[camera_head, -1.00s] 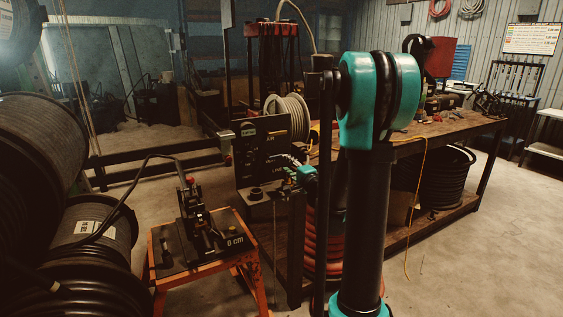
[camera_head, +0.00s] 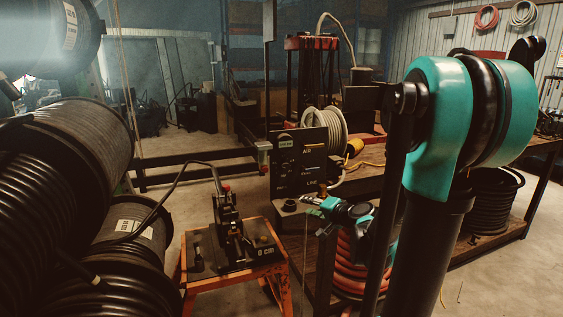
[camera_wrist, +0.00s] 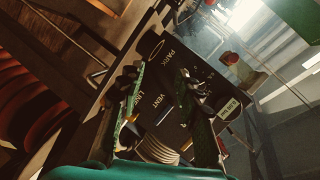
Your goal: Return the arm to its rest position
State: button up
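My gripper (camera_head: 312,202) is in the head view, just below and in front of the black control panel (camera_head: 290,168), pointing left. The wrist view shows its two fingers apart with nothing seen between them (camera_wrist: 158,78). The panel (camera_wrist: 168,100) shows behind the fingers with words such as PARK, VENT and LINE. The teal elbow of my arm stands large at the right of the head view and hides part of the bench. I cannot tell whether the fingertips touch anything.
An orange stand (camera_head: 245,277) with a black hand-lever tool (camera_head: 228,225) and a "0 cm" mark stands left of my gripper. Large hose reels (camera_head: 85,140) fill the left. A wooden bench (camera_head: 455,246) and coiled red hose (camera_head: 350,265) are on the right. Some floor between is clear.

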jog(key=s+f+n+g+h, duration=0.2)
jog(key=s+f+n+g, duration=0.3)
jog(key=s+f, duration=0.55)
jog(key=s+d+f+n+g+h, duration=0.1)
jog(key=s+d+f+h, duration=0.1)
jog(key=s, duration=0.4)
jog(key=s+d+f+n+g+h, duration=0.1)
jog(key=s+d+g+h, duration=0.1)
jog(key=s, duration=0.5)
jog(key=d+h, duration=0.1)
jog(key=d, duration=0.1)
jog(key=shift+d+f+n, duration=0.3)
jog(key=shift+d+f, duration=0.05)
jog(key=shift+w, duration=0.1)
